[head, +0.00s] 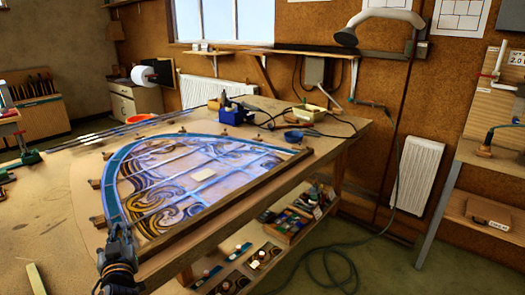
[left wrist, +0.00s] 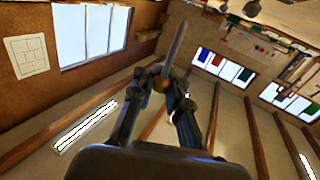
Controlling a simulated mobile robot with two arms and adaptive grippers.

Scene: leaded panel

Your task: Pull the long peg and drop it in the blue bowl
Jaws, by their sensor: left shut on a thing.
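My left gripper (head: 120,232) is over the near left edge of the leaded panel (head: 200,178) in the head view. In the left wrist view the left gripper (left wrist: 160,83) is shut on a long, narrow grey peg (left wrist: 174,45), which sticks out past the fingertips. In the head view I cannot make out the peg against the gripper. The blue bowl (head: 293,137) stands on the bench at the far right of the panel, well away from the gripper. My right gripper is not in view.
Several small wooden blocks stand around the panel's curved edge, one of them at the left (head: 95,184). An orange-red bowl (head: 140,119), a blue tool station (head: 234,113) and a yellow container (head: 309,113) are at the back. The bench's left part (head: 45,205) is mostly clear.

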